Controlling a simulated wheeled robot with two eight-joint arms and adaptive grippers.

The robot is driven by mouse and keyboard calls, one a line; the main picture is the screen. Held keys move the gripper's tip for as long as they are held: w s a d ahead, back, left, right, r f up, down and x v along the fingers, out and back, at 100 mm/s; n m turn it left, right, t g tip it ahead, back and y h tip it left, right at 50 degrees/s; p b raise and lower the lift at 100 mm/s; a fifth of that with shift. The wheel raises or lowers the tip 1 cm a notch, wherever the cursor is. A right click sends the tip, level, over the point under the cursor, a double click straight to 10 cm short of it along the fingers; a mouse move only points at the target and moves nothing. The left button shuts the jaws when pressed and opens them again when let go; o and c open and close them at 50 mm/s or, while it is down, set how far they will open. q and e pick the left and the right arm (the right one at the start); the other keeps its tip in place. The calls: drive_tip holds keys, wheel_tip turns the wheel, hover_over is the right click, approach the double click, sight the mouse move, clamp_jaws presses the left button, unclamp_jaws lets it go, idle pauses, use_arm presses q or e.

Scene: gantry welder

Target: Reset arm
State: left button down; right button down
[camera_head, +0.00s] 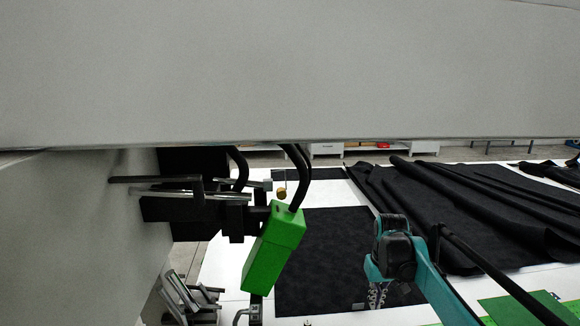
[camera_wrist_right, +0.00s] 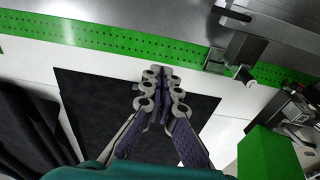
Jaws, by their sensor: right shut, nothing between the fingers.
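My right arm comes in from the lower right of the head view, with a teal and black wrist. My right gripper (camera_head: 378,295) points down over the dark mat and is partly hidden behind the wrist. In the right wrist view the gripper (camera_wrist_right: 160,85) shows its grey-jointed fingers brought together at the tips, with nothing between them. It is shut and empty, above the black mat (camera_wrist_right: 85,95). My left gripper does not show in either view.
A large grey gantry beam (camera_head: 290,70) crosses the top of the head view. A green welder box (camera_head: 274,248) with black cables hangs left of my right gripper. Black draped cloth (camera_head: 480,205) lies right. A green perforated strip (camera_wrist_right: 120,38) crosses the wrist view.

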drive_tip(key=s+a+f+t+b, duration=0.1)
drive_tip(key=s+a+t+b, duration=0.15)
drive_tip(key=s, duration=0.45)
drive_tip(key=s+a+f+t+b, duration=0.1)
drive_tip(key=s+f+b, duration=0.15)
drive_tip(key=s, duration=0.45)
drive_tip(key=s+a+f+t+b, duration=0.2)
drive_tip(key=s+f+b, duration=0.2)
drive_tip(key=s+f, duration=0.5)
drive_tip(key=shift+s+m, duration=0.4)
drive_tip(key=shift+s, duration=0.85)
drive_tip(key=shift+f+t, duration=0.1)
drive_tip(key=shift+t, duration=0.15)
